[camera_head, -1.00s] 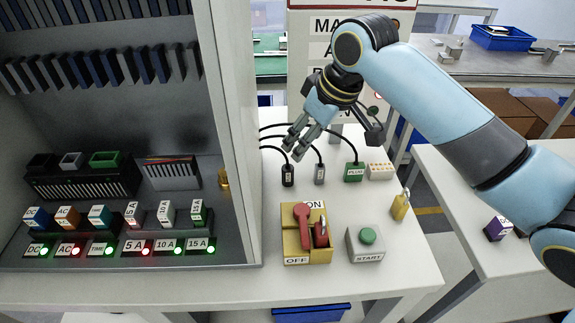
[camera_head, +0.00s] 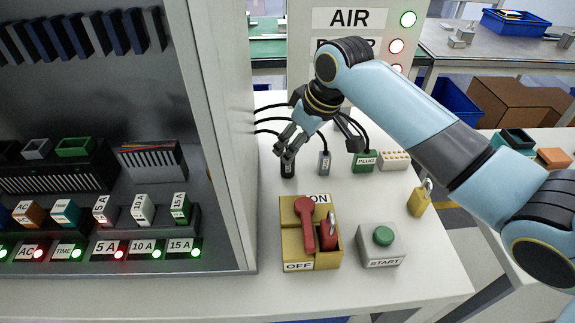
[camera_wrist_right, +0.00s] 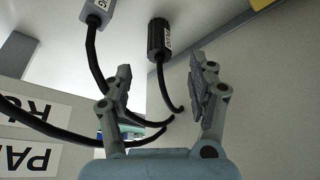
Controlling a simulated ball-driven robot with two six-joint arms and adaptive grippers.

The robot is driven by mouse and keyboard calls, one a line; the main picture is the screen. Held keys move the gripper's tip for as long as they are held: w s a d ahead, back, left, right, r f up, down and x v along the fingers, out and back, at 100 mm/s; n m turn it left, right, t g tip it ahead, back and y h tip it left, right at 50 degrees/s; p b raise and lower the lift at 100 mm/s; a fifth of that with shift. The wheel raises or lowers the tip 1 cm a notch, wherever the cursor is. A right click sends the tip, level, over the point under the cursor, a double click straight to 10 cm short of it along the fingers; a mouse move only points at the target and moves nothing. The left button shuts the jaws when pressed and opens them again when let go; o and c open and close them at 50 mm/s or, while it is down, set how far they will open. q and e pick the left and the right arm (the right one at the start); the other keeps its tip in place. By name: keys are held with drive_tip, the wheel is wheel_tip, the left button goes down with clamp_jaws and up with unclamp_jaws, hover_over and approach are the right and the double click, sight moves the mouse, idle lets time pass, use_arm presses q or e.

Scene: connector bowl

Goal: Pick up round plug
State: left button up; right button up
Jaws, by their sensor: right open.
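The round plug (camera_head: 288,168) is a black ribbed cylinder with a white label and a black cable, standing on the white table near the cabinet's edge. My right gripper (camera_head: 287,147) is open just above and behind it, and its fingers partly cover the plug's top. In the right wrist view the round plug (camera_wrist_right: 157,40) lies just beyond the open fingertips (camera_wrist_right: 160,66), nearer the right one, and its cable runs back between the fingers. I cannot tell whether a finger touches the cable. My left gripper is not in view.
A grey plug (camera_head: 324,162) and a green plug (camera_head: 365,161) stand to the right, with cables. The cabinet wall (camera_head: 215,130) is close on the left.

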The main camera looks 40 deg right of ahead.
drive_tip(key=x, duration=0.5)
drive_tip(key=shift+w+f, duration=0.1)
drive_tip(key=shift+w, duration=0.05)
clamp_jaws()
